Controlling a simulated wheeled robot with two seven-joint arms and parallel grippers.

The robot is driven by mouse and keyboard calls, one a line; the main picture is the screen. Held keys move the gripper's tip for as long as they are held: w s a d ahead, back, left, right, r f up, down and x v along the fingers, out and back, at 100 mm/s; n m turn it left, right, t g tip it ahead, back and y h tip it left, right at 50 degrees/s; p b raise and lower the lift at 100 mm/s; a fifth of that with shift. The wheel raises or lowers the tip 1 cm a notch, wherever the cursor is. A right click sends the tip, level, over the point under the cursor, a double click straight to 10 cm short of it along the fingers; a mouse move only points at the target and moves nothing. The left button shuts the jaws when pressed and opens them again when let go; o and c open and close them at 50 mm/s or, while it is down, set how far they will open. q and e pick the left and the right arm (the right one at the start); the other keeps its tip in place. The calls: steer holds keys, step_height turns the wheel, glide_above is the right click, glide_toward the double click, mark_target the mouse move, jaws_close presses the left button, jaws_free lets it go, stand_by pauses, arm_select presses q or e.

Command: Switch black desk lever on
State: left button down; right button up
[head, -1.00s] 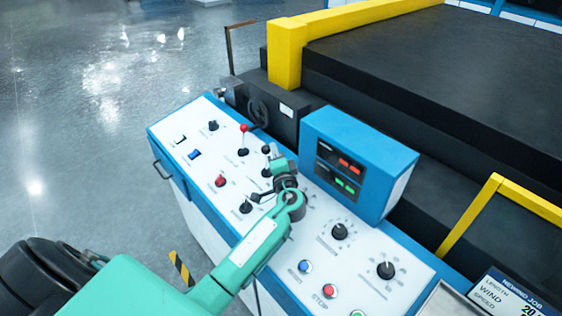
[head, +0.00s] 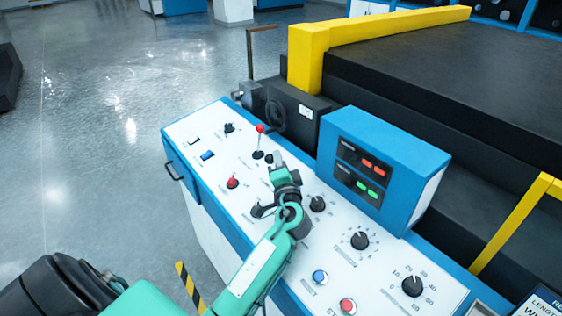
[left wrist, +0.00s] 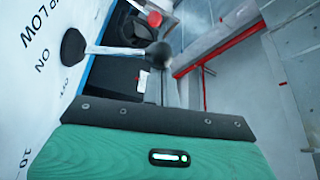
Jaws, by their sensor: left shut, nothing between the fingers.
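The black desk lever (left wrist: 125,50) has a grey shaft and a round black knob. In the left wrist view it lies across the upper left, just beyond the front edge of my left gripper (left wrist: 155,112). I cannot tell whether they touch. In the head view a black knob (head: 268,158), probably this lever's, shows at the tip of my left gripper (head: 280,166), which partly hides that area. The left gripper is shut and empty, low over the white control panel (head: 205,128). My right gripper is not in view.
A red-knobbed lever (head: 260,129) stands close to the gripper. A red knob (head: 232,182), a blue switch (head: 207,155) and dials (head: 360,240) surround it. A blue display box (head: 385,160) rises to the right. Open floor lies left.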

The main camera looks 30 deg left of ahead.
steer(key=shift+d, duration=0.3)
